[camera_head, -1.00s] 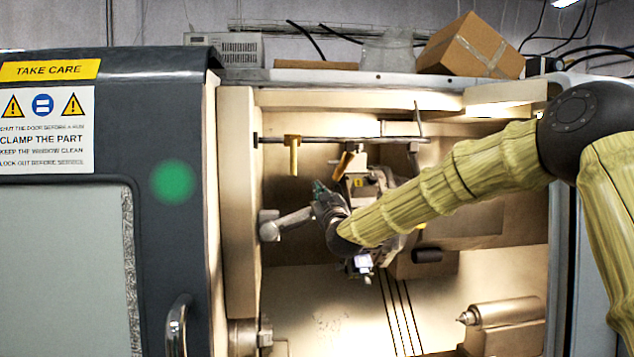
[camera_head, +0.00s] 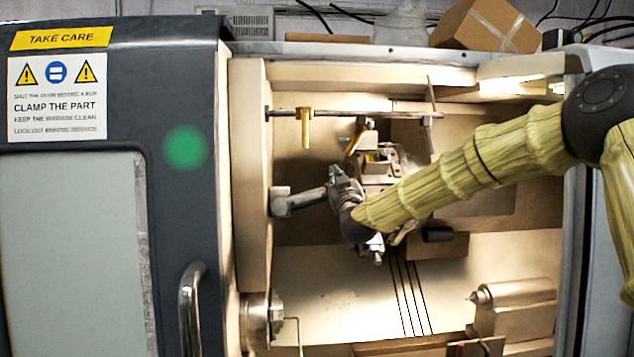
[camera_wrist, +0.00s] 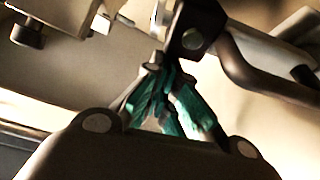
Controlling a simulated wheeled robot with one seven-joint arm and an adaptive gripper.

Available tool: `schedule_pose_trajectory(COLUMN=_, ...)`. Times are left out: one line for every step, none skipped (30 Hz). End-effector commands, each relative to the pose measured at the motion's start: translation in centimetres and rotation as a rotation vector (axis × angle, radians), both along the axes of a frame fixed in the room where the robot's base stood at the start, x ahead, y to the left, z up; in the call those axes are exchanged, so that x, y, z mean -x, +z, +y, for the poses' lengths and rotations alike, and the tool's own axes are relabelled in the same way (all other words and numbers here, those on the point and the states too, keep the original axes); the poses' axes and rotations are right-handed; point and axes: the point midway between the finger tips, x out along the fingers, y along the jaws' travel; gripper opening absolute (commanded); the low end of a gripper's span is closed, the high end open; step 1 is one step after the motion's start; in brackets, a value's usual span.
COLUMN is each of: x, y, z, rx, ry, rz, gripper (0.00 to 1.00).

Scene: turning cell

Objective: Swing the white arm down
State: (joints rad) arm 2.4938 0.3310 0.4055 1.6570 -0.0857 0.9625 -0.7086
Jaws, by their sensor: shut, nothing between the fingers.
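A pale grey-white arm (camera_head: 305,197) with a blocky end (camera_head: 281,203) at the left wall of the machine's inside runs right and slightly up to my gripper in the head view. I take it to be the white arm; its right end is hidden behind my gripper. My gripper (camera_head: 335,173), with teal fingers, is beside that right end; I cannot tell if they touch. In the wrist view my gripper (camera_wrist: 160,66) has its fingertips together, empty, just below a dark block (camera_wrist: 195,30) with a round disc. A dark curved tube (camera_wrist: 260,80) runs right from near this block.
A metal tool block (camera_head: 385,165) stands behind my wrist. A rail (camera_head: 350,112) with brass-coloured fittings (camera_head: 306,128) crosses above. A chuck (camera_head: 262,320) is at lower left and a tailstock (camera_head: 515,305) at lower right. The grey door (camera_head: 185,250) is at left. The lower middle is mostly open.

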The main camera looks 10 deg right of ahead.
Motion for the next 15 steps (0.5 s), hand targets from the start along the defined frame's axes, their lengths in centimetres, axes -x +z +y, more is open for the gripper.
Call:
schedule_pose_trajectory(x=0.1, y=-0.9, z=-0.7, rx=-0.018, ry=-0.006, rz=0.001, gripper=0.00)
schedule_pose_trajectory(x=0.1, y=-1.2, z=-1.0, rx=-0.030, ry=-0.008, rz=0.001, gripper=0.00)
schedule_pose_trajectory(x=0.2, y=-1.4, z=-1.3, rx=-0.046, ry=-0.009, rz=0.001, gripper=0.00)
schedule_pose_trajectory(x=0.2, y=-1.6, z=-1.5, rx=-0.057, ry=-0.010, rz=0.000, gripper=0.00)
schedule_pose_trajectory(x=0.2, y=-1.8, z=-1.6, rx=-0.068, ry=-0.011, rz=-0.001, gripper=0.00)
schedule_pose_trajectory(x=0.2, y=-2.1, z=-1.7, rx=-0.085, ry=-0.011, rz=-0.001, gripper=0.00)
schedule_pose_trajectory(x=0.2, y=-2.3, z=-1.8, rx=-0.098, ry=-0.011, rz=-0.002, gripper=0.00)
schedule_pose_trajectory(x=0.2, y=-2.5, z=-1.9, rx=-0.110, ry=-0.011, rz=-0.002, gripper=0.00)
schedule_pose_trajectory(x=0.2, y=-2.8, z=-2.0, rx=-0.127, ry=-0.011, rz=-0.003, gripper=0.00)
schedule_pose_trajectory(x=0.2, y=-3.0, z=-2.1, rx=-0.139, ry=-0.011, rz=-0.004, gripper=0.00)
schedule_pose_trajectory(x=0.2, y=-3.2, z=-2.2, rx=-0.151, ry=-0.011, rz=-0.004, gripper=0.00)
schedule_pose_trajectory(x=0.2, y=-3.5, z=-2.3, rx=-0.168, ry=-0.010, rz=-0.005, gripper=0.00)
schedule_pose_trajectory(x=0.2, y=-3.7, z=-2.3, rx=-0.182, ry=-0.011, rz=-0.005, gripper=0.00)
schedule_pose_trajectory(x=0.2, y=-3.9, z=-2.4, rx=-0.194, ry=-0.011, rz=-0.005, gripper=0.00)
schedule_pose_trajectory(x=0.2, y=-4.1, z=-2.5, rx=-0.209, ry=-0.011, rz=-0.006, gripper=0.00)
